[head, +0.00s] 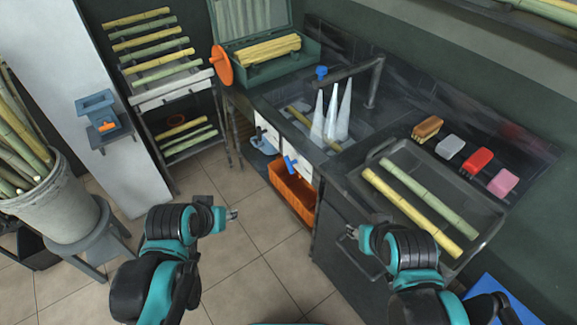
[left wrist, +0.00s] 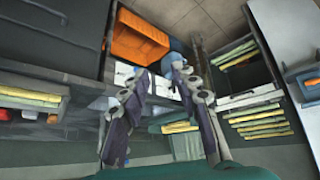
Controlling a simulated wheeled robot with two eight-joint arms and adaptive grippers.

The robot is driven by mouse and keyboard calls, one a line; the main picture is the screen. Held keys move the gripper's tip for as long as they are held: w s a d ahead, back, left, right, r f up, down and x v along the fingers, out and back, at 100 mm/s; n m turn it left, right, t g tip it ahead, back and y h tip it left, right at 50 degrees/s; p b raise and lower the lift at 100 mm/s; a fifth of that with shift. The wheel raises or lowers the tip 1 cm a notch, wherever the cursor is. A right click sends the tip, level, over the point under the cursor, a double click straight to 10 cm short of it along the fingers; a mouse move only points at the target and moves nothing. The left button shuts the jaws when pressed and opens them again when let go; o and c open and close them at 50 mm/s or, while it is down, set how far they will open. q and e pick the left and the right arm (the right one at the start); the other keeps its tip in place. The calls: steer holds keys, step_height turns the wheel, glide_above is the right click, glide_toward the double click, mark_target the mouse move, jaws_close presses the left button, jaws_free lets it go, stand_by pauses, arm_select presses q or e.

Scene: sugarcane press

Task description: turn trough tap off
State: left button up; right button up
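The trough tap is a dark bent pipe (head: 372,88) at the back of the dark trough (head: 290,97), with a blue handle (head: 321,72) near its spout end. White, cone-shaped streams (head: 331,118) stand below the spout in the trough. My left gripper (head: 232,214) is in front of the counter, low and well short of the tap. The left wrist view shows its two fingers (left wrist: 160,90) spread with nothing held between them. My right gripper (head: 352,231) is by the front of the right-hand counter, away from the tap; its finger opening is too small to judge.
A tray (head: 483,238) with cane pieces lies on the right counter, near several coloured blocks. A green box (head: 268,48) of cane stands left of the trough. Floor before me is clear.

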mark_target(288, 166)
arm_select(q)
steer(key=w+d+f+h, duration=0.1)
steer(key=w+d+h, duration=0.1)
steer(key=w, duration=0.5)
steer(key=w+d+f+m+h+p, duration=0.1)
steer(key=w+d+f+h, duration=0.15)
steer(key=w, duration=0.55)
steer(key=w+d+h, duration=0.1)
steer(key=w+d, duration=0.2)
steer(key=w, duration=0.4)
steer(key=w+d+f+h, duration=0.1)
steer(key=w+d+f, duration=0.1)
steer(key=w+f, duration=0.2)
steer(key=w+d+f+m+t+h, duration=0.1)
steer(key=w+d+f+h, duration=0.1)
steer(key=f, duration=0.7)
steer(key=w+d+f+h+b, duration=0.1)
steer(key=w+d+f+h, duration=0.1)
steer(key=w+d+f, duration=0.2)
steer(key=shift+w+f+m, duration=0.4)
steer(key=shift+w+f, duration=0.95)
steer(key=shift+w, duration=0.25)
steer(key=shift+w+d, duration=0.3)
jaws_close()
